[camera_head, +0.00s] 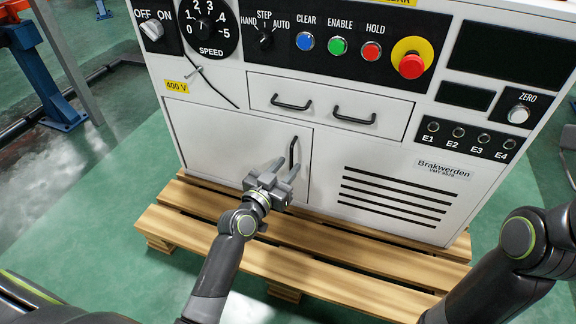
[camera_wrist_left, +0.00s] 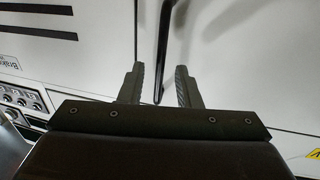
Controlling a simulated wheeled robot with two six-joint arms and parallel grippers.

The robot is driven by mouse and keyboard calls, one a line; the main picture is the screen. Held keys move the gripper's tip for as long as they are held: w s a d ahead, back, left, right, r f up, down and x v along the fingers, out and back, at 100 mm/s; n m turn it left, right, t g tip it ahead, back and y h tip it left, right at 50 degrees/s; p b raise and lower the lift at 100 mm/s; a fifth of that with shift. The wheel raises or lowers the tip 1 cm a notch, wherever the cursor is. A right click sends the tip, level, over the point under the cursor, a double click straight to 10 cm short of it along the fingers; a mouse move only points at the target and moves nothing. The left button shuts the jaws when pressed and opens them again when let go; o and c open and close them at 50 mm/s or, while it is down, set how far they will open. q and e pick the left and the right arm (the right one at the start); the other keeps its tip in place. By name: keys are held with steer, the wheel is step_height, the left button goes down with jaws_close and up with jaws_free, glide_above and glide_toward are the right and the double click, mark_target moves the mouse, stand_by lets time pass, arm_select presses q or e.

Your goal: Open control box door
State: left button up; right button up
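The control box (camera_head: 385,150) is a white cabinet with a lower-left door (camera_head: 225,150). The door looks shut, its front flush with the cabinet. A black vertical handle (camera_head: 293,153) sits near the door's right edge; in the left wrist view the handle (camera_wrist_left: 162,50) runs down between the fingers. My left gripper (camera_head: 280,172) is at the lower part of the handle. In the left wrist view my left gripper (camera_wrist_left: 160,85) is open, one finger on each side of the handle, with gaps showing. My right gripper is not in view; only my right arm shows at the right.
The box stands on a wooden pallet (camera_head: 330,262) that extends in front of the door. Above the door is a drawer (camera_head: 320,105) with two black handles. Switches, buttons and a red emergency stop (camera_head: 411,66) line the upper panel. Green floor is clear at the left.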

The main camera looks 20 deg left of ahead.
arm_select(q)
steer(key=shift+w+d, duration=0.15)
steer(key=shift+w, duration=0.5)
jaws_close()
